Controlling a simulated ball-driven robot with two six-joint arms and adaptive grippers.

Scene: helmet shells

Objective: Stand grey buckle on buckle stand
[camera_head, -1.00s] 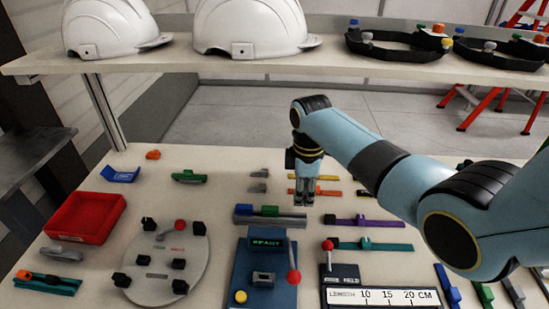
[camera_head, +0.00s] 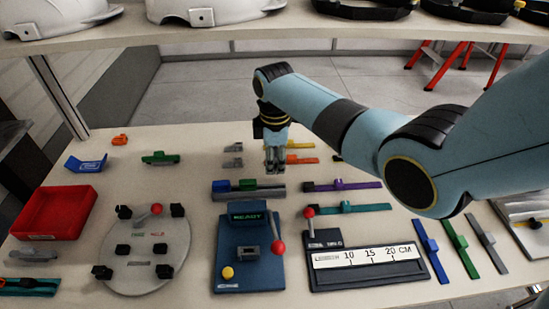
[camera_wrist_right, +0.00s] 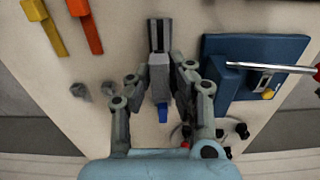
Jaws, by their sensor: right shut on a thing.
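My right gripper (camera_head: 276,167) hangs over the table near the right end of a long grey stand (camera_head: 270,194). In the right wrist view, its fingers (camera_wrist_right: 159,70) are closed on a light grey block, which looks like the grey buckle (camera_wrist_right: 158,75). The buckle hides the middle of the stand, whose dark slotted end (camera_wrist_right: 158,34) shows past it. I cannot tell whether the buckle touches the stand. A blue buckle (camera_head: 221,186) and a green buckle (camera_head: 248,184) sit on the stand. My left gripper is not in view.
Two small grey parts (camera_head: 233,149) lie behind the stand. A blue READY fixture (camera_head: 222,262) with a red-knobbed lever stands in front. A purple strap (camera_head: 350,185) lies to the right, a red tray (camera_head: 60,212) at left.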

